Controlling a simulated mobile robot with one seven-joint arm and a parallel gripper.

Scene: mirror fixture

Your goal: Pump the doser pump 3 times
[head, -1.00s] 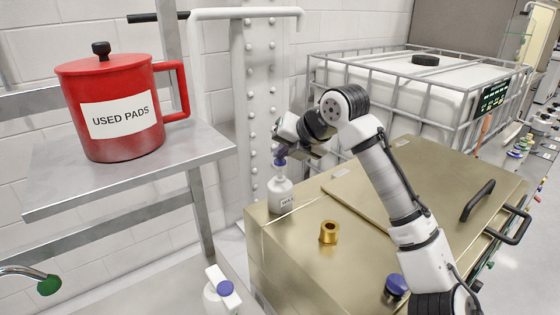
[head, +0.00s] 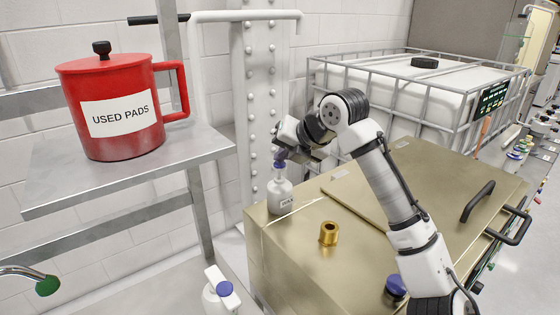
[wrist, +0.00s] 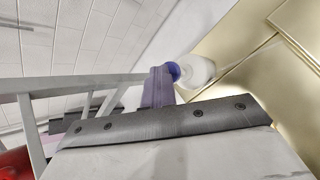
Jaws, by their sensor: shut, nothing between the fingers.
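The doser pump is a white bottle (head: 280,195) with a dark label and a blue pump head (head: 280,156). It stands upright on the left part of the brass-coloured chest top. My gripper (head: 292,156) is shut with nothing held, right at the pump head in the head view. Its fingertips are partly hidden by the wrist and small. In the wrist view, the bottle (wrist: 198,70) shows beyond the dark gripper edge, with a blue collar (wrist: 173,71) and a purple part beside it. I cannot tell whether the gripper touches the pump head.
A brass bushing (head: 329,233) stands on the chest (head: 290,262) in front of the bottle. A second blue-topped bottle (head: 220,294) is at the lower edge. A red mug (head: 115,110) sits on the shelf at left. A caged white tank (head: 400,85) stands behind.

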